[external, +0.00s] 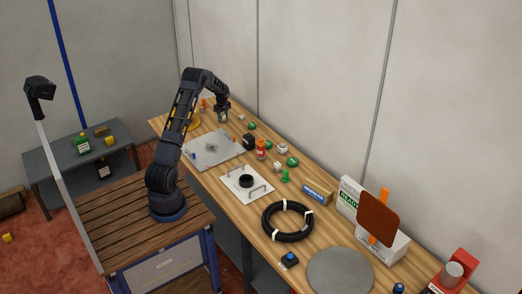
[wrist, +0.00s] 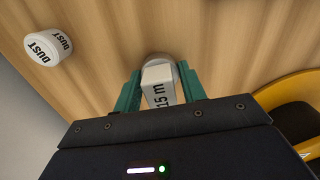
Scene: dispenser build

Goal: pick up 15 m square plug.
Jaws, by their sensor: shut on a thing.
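The 15 m square plug (wrist: 159,82) is a whitish block with "15 m" in dark print and a rounded grey part at its far end. In the wrist view it sits between the two teal fingers of my gripper (wrist: 163,88), which are shut on it. In the external view my gripper (external: 222,112) is low over the far end of the wooden workbench; the plug is too small to make out there. I cannot tell whether the plug touches the bench.
A white round "DUST" cap (wrist: 47,46) stands left of the plug. A yellow and black object (wrist: 295,105) is close on the right. In the external view, a grey plate (external: 212,149), a black coil (external: 288,221) and several small parts cover the bench (external: 236,262).

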